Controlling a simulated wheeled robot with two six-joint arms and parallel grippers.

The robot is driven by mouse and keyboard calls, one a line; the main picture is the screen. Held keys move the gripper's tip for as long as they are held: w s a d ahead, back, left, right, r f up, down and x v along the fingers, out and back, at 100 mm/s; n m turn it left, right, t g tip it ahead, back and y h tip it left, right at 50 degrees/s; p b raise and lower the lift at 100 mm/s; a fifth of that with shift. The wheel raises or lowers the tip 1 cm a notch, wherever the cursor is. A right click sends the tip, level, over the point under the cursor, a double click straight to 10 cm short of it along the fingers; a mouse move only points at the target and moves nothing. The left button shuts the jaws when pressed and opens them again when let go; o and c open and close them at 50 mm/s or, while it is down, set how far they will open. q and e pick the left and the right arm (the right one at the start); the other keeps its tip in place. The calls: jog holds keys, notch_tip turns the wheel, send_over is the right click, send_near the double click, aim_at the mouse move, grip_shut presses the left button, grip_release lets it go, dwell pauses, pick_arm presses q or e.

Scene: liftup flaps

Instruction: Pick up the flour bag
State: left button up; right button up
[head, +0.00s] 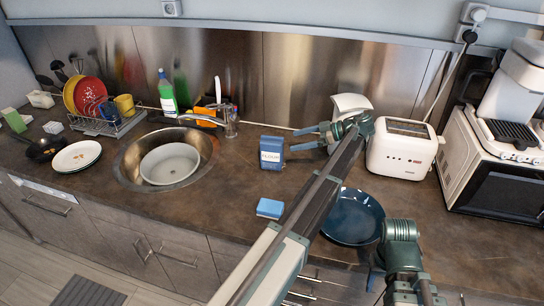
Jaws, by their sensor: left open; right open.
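The flour bag (271,153) is a small blue upright pack with a pale label, standing on the brown counter behind the sponge. My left gripper (293,139) is open and empty, with its two blue fingers pointing left at the bag's right side. Its fingertips are very close to the bag; I cannot tell whether they touch it. My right gripper (376,279) is low at the bottom right, in front of the counter edge, and is partly hidden.
A blue sponge (270,208) and a dark blue plate (353,216) lie in front. A white toaster (402,148) and an espresso machine (500,150) stand right. A sink with a white bowl (170,164) is left. The counter between sink and bag is clear.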

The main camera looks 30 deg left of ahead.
aim_at(272, 145)
pick_arm(q)
jog(key=shift+b+x, duration=1.65)
jog(key=shift+x, duration=3.7)
jog(key=shift+s+d+r, duration=0.1)
jog(key=shift+r, duration=0.05)
grip_shut()
